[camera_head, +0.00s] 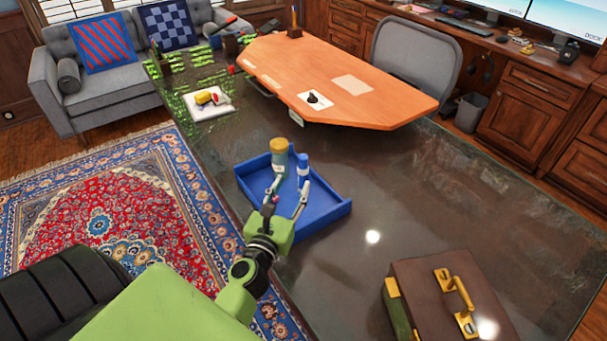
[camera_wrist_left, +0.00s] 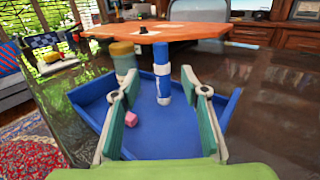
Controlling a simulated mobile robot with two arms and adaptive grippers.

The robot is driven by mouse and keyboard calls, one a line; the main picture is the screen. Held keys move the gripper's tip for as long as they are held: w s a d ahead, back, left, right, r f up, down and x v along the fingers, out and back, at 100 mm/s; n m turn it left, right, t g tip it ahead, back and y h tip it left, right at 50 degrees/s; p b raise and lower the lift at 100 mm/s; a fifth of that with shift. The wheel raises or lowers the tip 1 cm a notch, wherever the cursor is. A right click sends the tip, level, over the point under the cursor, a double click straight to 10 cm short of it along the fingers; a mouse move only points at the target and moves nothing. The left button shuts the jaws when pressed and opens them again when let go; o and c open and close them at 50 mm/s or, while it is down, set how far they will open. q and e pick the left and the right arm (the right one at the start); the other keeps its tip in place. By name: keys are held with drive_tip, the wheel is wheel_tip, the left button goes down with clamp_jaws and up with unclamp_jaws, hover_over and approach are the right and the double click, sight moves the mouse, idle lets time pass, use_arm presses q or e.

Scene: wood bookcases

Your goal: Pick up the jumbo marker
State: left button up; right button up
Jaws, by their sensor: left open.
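The jumbo marker, a blue and white cylinder (camera_head: 303,169), stands upright in a blue tray (camera_head: 325,212) on the dark glossy table. It also shows in the left wrist view (camera_wrist_left: 162,72), nearly centred between the fingers. My left gripper (camera_head: 288,190) is open over the tray, its fingers pointing toward the marker. In the left wrist view the fingers lie on either side of the marker's line, and I see no contact. My right gripper is not in view.
A jar with a tan lid (camera_head: 279,160) stands in the tray just left of the marker. A brown briefcase (camera_head: 418,283) stands at the front right. The table right of the tray is clear.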

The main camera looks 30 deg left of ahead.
sight(302, 168)
use_arm(q)
drive_tip(key=p+x, duration=0.1)
drive_tip(key=x, duration=0.8)
drive_tip(key=shift+w+f, duration=0.15)
drive_tip(key=shift+w, duration=0.25)
clamp_jaws()
